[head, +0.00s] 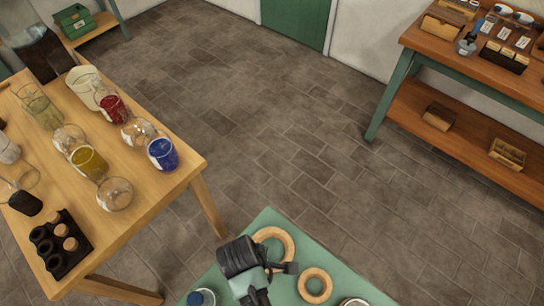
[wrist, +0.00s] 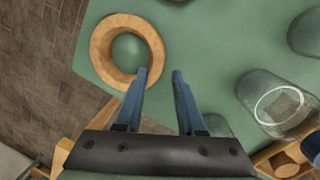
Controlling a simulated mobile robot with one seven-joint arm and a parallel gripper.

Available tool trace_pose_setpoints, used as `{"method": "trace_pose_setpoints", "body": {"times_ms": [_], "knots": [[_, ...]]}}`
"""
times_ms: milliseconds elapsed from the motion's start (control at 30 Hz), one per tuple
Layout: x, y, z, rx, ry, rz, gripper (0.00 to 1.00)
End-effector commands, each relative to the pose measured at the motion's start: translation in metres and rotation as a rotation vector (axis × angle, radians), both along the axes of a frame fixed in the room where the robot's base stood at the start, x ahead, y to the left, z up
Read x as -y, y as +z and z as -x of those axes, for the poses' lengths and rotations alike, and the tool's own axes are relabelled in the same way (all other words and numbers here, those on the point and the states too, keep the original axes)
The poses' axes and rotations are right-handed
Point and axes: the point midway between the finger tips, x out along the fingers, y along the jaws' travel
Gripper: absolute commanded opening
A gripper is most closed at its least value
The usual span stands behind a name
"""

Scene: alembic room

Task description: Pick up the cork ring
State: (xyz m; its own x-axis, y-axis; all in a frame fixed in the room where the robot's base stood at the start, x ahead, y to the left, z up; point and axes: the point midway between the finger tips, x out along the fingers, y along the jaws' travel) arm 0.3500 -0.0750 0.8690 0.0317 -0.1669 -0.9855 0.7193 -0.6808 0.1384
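Two cork rings lie flat on the green table (head: 268,217). The larger cork ring (head: 272,231) is near the table's far corner, partly hidden behind my gripper (head: 288,268). The smaller cork ring (head: 316,272) lies to its right and nearer. In the wrist view, one cork ring (wrist: 102,52) lies at the upper left, close to the table edge, beyond the left fingertip. My gripper (wrist: 160,72) is open there, with two blue fingers apart and bare green tabletop between them. A sliver of another tan object shows at the top edge.
Clear glass vessels (wrist: 262,88) stand to the right of my gripper in the wrist view. A blue-topped jar (head: 201,298) stands at the green table's near left. A wooden table (head: 150,185) with glassware is at the left; a wooden bench (head: 440,55) is at the right. Open floor lies between.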

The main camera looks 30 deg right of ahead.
Motion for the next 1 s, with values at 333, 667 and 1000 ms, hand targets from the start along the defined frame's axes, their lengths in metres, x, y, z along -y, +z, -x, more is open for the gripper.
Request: {"method": "trace_pose_setpoints", "body": {"times_ms": [333, 667, 1000], "knots": [[0.010, -0.032, 0.001, -0.002, -0.001, -0.001, 0.38], [0.013, -0.054, 0.000, 0.003, -0.001, 0.000, 0.38], [0.013, -0.053, 0.000, 0.003, -0.001, 0.000, 0.02]]}}
